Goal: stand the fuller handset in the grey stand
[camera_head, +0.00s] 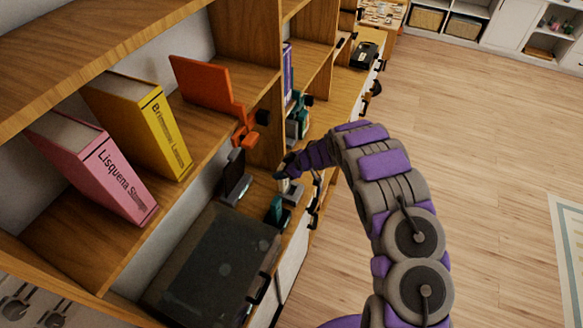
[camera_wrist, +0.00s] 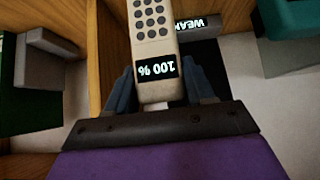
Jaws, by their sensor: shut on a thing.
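My gripper (camera_wrist: 155,95) is shut on a cream handset (camera_wrist: 154,40) with a dark keypad. Its screen reads "100 %", upside down in the wrist view. In the head view my gripper (camera_head: 284,171) is over the lower shelf, and the pale handset (camera_head: 283,186) shows just below it. A light grey piece (camera_head: 293,194) lies under it, possibly the grey stand; whether they touch I cannot tell. In the wrist view a dark thing (camera_wrist: 198,55) marked "WEAK" lies beyond the handset, partly hidden. A grey stepped block (camera_wrist: 45,60) is at the left.
A dark stand-like piece (camera_head: 234,175) and a teal piece (camera_head: 277,211) are near my gripper, beside a dark translucent box (camera_head: 215,265). An orange piece (camera_head: 207,85), a yellow book (camera_head: 140,120) and a pink book (camera_head: 95,165) stand above. Open floor lies to the right.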

